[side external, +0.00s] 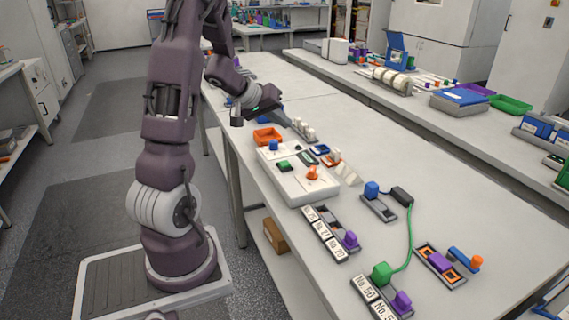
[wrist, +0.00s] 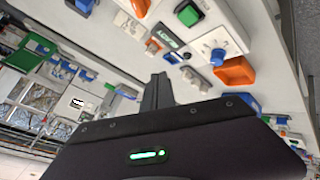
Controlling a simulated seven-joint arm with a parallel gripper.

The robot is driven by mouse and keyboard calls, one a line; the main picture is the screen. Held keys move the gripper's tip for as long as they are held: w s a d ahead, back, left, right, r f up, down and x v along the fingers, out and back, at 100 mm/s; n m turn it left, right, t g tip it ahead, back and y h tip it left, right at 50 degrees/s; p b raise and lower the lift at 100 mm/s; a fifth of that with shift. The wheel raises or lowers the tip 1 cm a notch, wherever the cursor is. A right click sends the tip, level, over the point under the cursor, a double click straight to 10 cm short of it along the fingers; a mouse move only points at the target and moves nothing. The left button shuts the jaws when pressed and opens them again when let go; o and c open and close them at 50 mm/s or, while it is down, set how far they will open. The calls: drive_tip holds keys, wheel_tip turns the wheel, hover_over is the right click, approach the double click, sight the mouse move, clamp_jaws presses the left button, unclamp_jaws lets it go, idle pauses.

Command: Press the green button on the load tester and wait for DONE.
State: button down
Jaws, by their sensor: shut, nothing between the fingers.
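The load tester (side external: 318,187) is a low white box on the bench, taken to be the one with the green button. The square green button (side external: 284,165) sits on its top, between a blue knob (side external: 273,145) and an orange knob (side external: 312,173). In the wrist view the green button (wrist: 188,13) is near the top edge. A small dark display (wrist: 170,39) shows green text that I cannot read. My gripper (wrist: 162,78) is shut and empty, apart from the button. In the side view it is above the bench, beyond the box.
An orange tray (side external: 267,136) stands just behind the box, close below my gripper. Numbered racks (side external: 323,236) and a green cable (side external: 410,238) lie toward the front. White pieces (side external: 304,128) stand behind. The bench to the right of the box is partly clear.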

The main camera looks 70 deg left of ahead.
sight(282, 164)
drive_tip(key=shift+s+f, duration=0.25)
drive_tip(key=shift+f, duration=0.1)
drive_tip(key=shift+f, duration=4.4)
drive_tip(key=shift+f, duration=0.1)
drive_tip(key=shift+f, duration=0.3)
drive_tip(key=shift+f, duration=0.5)
drive_tip(key=shift+r, duration=0.9)
